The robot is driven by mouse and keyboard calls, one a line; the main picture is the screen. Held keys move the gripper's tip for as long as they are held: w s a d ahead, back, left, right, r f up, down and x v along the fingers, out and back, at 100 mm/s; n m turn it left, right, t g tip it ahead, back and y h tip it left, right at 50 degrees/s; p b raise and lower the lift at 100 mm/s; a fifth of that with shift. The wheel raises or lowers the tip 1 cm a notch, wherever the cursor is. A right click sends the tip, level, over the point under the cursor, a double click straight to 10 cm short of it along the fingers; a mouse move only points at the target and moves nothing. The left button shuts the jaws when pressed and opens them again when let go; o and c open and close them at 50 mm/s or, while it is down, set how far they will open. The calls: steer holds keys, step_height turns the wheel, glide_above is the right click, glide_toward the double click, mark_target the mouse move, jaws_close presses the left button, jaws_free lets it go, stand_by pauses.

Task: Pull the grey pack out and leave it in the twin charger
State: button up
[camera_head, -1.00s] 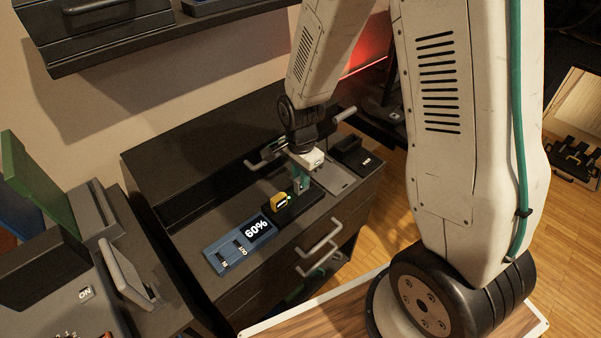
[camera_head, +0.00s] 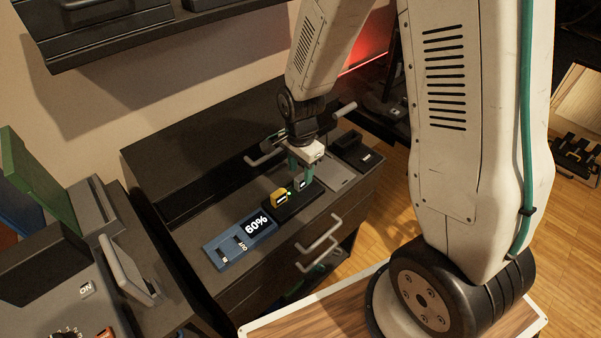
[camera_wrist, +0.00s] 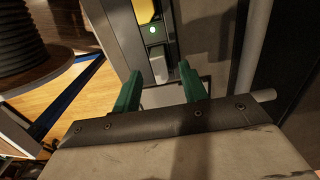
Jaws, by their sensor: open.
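The twin charger (camera_head: 294,207) is a black block on the dark cabinet top. A yellow pack (camera_head: 279,197) stands in its left bay, with a green light beside it. The grey pack (camera_head: 299,185) stands in the right bay, partly hidden by a finger. My gripper (camera_head: 301,173) is open just above and behind the grey pack. In the wrist view its green fingers (camera_wrist: 162,85) are spread, with the grey pack (camera_wrist: 159,66) beyond and between their tips, apparently not gripped. The yellow pack (camera_wrist: 145,11) is at the top edge.
A blue panel (camera_head: 229,252) reading 60% lies left of the charger. A black box (camera_head: 354,150) stands at the right end of the cabinet. Drawer handles (camera_head: 321,233) stick out in front, and grey bars (camera_head: 265,157) are close behind my gripper.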

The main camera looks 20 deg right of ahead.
mark_target(301, 178)
step_height(301, 178, up, 6)
steer(key=shift+f, duration=0.1)
stand_by(0.6)
steer(key=shift+s+n, duration=0.2)
steer(key=shift+n, duration=0.3)
steer(key=s+d+r+n+t, duration=0.1)
steer(key=s+d+r+n, duration=0.2)
steer(key=s+r+n, duration=1)
steer(key=shift+s+d+r, duration=0.2)
steer(key=shift+s+r, duration=3.85)
steer(key=shift+s, duration=0.2)
